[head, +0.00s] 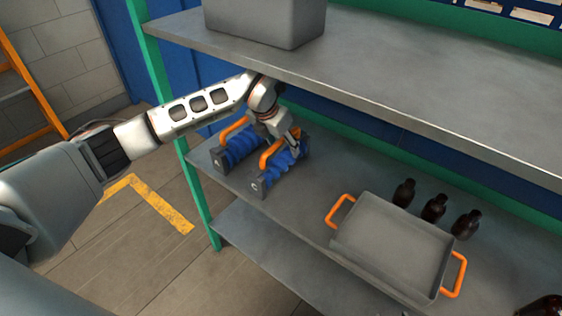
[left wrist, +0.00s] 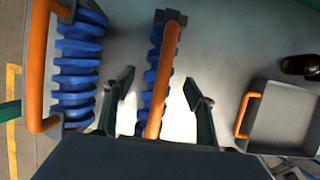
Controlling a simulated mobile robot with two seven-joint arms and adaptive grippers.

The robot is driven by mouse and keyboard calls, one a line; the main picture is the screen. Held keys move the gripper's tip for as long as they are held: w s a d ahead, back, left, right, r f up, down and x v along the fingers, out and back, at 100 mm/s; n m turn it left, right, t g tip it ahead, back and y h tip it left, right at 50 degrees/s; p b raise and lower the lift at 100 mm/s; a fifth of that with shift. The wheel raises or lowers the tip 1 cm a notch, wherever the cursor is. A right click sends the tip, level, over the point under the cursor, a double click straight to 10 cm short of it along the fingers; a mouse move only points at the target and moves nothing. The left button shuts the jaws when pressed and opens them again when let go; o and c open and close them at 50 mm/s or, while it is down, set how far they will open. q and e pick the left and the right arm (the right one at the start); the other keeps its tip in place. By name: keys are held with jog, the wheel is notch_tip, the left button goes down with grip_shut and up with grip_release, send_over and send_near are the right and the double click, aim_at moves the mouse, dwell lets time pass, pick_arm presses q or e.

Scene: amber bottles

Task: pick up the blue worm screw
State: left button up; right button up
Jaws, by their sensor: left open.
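Two blue worm screws with orange handles and dark end plates lie side by side on the middle shelf in the head view. One is the left worm screw (head: 240,146), the other the right worm screw (head: 278,172). My left gripper (head: 293,143) is at the right worm screw and hides part of it. In the left wrist view my left gripper (left wrist: 160,100) is open, with its fingers on either side of this screw's orange handle (left wrist: 166,75) and apart from it. The other worm screw (left wrist: 78,65) shows at the left there. My right gripper is out of view.
A grey tray (head: 372,250) with orange handles stands to the right on the middle shelf (head: 310,205). Several dark bottles (head: 434,208) stand behind it. The upper shelf (head: 400,70) overhangs my left arm and carries a grey bin (head: 262,22). A green post (head: 192,190) stands at the left.

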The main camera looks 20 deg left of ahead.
aim_at(286, 152)
pick_arm(q)
jog(key=x, duration=0.3)
jog(key=shift+f, duration=0.3)
jog(key=c, duration=1.5)
jog(key=shift+r, duration=0.1)
